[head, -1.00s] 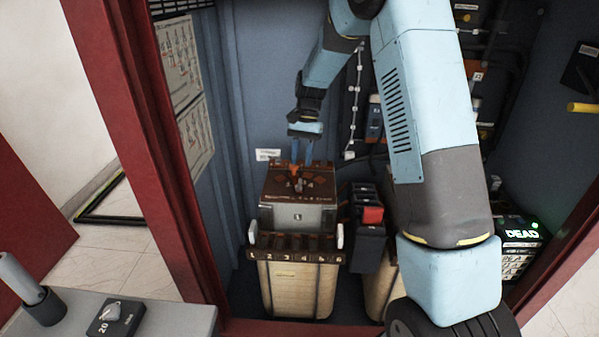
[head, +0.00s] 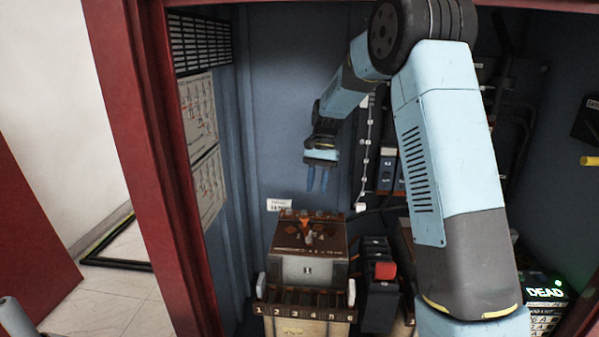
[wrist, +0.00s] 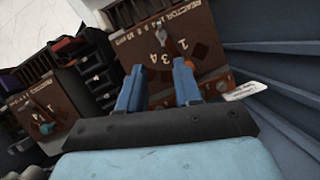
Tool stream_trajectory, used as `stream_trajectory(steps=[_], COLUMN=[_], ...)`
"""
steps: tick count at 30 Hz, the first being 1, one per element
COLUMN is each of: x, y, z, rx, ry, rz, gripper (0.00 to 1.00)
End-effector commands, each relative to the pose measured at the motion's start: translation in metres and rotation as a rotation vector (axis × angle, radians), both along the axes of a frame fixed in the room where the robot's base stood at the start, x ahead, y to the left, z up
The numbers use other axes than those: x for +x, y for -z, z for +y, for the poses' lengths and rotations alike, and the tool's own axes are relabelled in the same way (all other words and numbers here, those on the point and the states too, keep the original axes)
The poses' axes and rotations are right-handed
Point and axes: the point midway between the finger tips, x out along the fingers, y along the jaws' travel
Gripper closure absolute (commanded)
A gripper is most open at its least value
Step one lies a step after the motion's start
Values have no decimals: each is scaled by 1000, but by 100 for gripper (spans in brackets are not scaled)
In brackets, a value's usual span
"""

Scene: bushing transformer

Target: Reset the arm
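My gripper (head: 317,180) points down in the head view, above the brown-topped transformer unit (head: 306,236) inside the cabinet. A clear gap separates the fingertips from the orange-brown lever (head: 306,226) on its top. In the wrist view, my gripper's two blue fingers (wrist: 159,86) stand apart with nothing between them. Beyond them lies the brown panel (wrist: 200,40) with a "1 3 4" marking and "REACTOR" lettering. The fingers hide part of that panel. My arm covers part of the cabinet's right side in the head view.
The red door frame (head: 170,200) bounds the cabinet on the left. A black unit with a red block (head: 385,270) stands right of the transformer. The upper left interior is free.

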Motion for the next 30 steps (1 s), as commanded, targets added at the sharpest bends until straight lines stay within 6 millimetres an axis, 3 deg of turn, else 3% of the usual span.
stream_trajectory(steps=[15,30], x=[-90,-200], y=[-102,-157], z=[-40,-76], rx=[-14,-63], ry=[-108,-229], rz=[-256,-508], gripper=[66,66])
